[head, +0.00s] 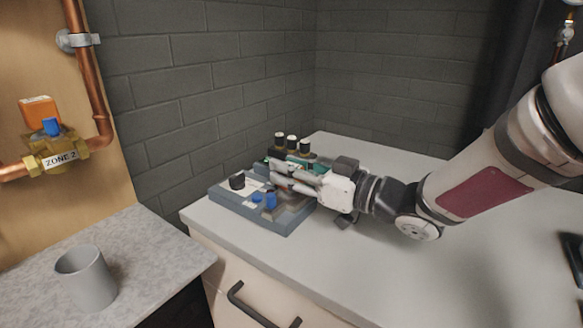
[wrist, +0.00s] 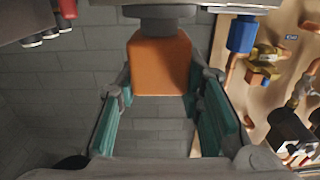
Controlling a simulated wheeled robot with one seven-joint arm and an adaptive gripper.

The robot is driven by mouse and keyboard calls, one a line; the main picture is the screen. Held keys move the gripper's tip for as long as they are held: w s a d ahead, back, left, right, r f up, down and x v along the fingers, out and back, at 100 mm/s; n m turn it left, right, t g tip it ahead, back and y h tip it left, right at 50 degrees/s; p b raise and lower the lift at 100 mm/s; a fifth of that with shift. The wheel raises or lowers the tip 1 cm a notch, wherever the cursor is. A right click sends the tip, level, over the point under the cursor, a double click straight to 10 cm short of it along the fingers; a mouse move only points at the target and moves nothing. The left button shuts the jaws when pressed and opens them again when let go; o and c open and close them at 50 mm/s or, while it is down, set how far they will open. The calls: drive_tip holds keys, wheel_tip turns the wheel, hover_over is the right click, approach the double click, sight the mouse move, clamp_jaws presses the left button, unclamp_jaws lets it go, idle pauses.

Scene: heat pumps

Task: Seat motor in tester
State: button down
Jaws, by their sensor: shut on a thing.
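The tester (head: 272,226) is a low blue-grey box near the left end of the white counter. It carries a black knob (head: 237,181) and a blue part (head: 271,199). My gripper (head: 281,178) reaches in from the right over the tester, with its fingers roughly level. In the wrist view the orange motor (wrist: 160,65) shows between the teal fingers of my gripper (wrist: 162,98), which is shut on it. In the head view the fingers mostly hide the motor. I cannot tell whether it touches its seat in the tester.
Several bottle-like parts with pale tops (head: 291,143) stand just behind the tester, close to my gripper. A grey cup (head: 86,277) stands on the left worktop. A Zone 2 valve (head: 55,150) is on the wooden panel. The counter's right part is mostly clear.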

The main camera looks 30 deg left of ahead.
drive_tip(key=shift+f, duration=0.35)
drive_tip(key=c, duration=1)
unclamp_jaws()
drive_tip(key=shift+c, duration=0.2)
drive_tip(key=d, duration=0.8)
drive_tip(key=s+d, duration=0.1)
drive_tip(key=d, duration=0.3)
